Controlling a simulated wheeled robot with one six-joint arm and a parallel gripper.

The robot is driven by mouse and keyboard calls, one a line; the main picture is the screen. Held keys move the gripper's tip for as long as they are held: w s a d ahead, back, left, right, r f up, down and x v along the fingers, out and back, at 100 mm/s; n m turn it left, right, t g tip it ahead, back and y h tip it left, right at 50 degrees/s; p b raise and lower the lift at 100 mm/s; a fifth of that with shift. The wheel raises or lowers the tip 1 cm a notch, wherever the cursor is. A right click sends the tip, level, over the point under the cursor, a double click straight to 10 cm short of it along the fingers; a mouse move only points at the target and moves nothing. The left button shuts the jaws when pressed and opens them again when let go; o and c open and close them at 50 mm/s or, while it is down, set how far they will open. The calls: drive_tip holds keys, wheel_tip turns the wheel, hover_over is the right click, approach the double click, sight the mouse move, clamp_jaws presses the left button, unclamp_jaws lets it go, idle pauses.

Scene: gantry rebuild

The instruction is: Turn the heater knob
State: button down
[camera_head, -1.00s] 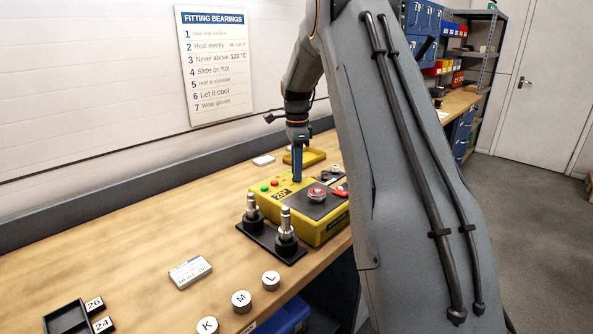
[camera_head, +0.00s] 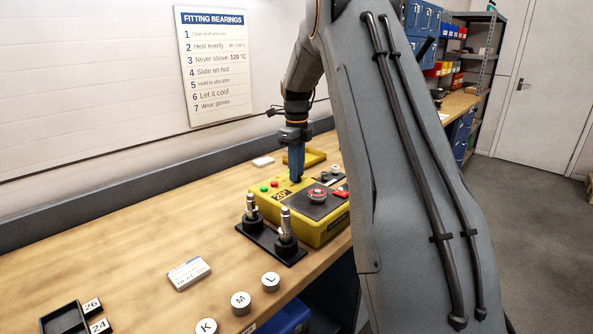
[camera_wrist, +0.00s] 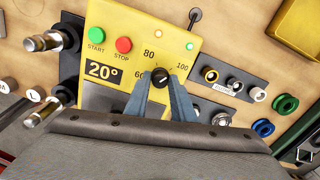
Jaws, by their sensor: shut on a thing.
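The yellow heater (camera_head: 323,229) stands on the wooden bench, and its panel also shows in the wrist view (camera_wrist: 122,68). The black heater knob (camera_wrist: 160,77) sits among the printed numbers 60, 80 and 100, with its white mark tilted up to the right. My gripper (camera_head: 296,178) points down at the heater, and in the wrist view its blue fingers (camera_wrist: 160,84) are shut on the knob from both sides. The display (camera_wrist: 103,71) reads 20°. Green START (camera_wrist: 96,35) and red STOP (camera_wrist: 124,45) buttons are beside it. The head view hides the knob behind the fingers.
A black stand with two upright metal pins (camera_head: 270,245) is in front of the heater. A yellow tray (camera_head: 304,158) lies behind it. Round weights K, M and L (camera_head: 241,302) and a card (camera_head: 189,273) lie on the open bench at the front.

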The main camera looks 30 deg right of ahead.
drive_tip(key=shift+r, duration=0.15)
idle(0.4)
drive_tip(key=c, duration=1.5)
unclamp_jaws()
drive_tip(key=shift+r+b, duration=1)
drive_tip(key=shift+r, duration=2.85)
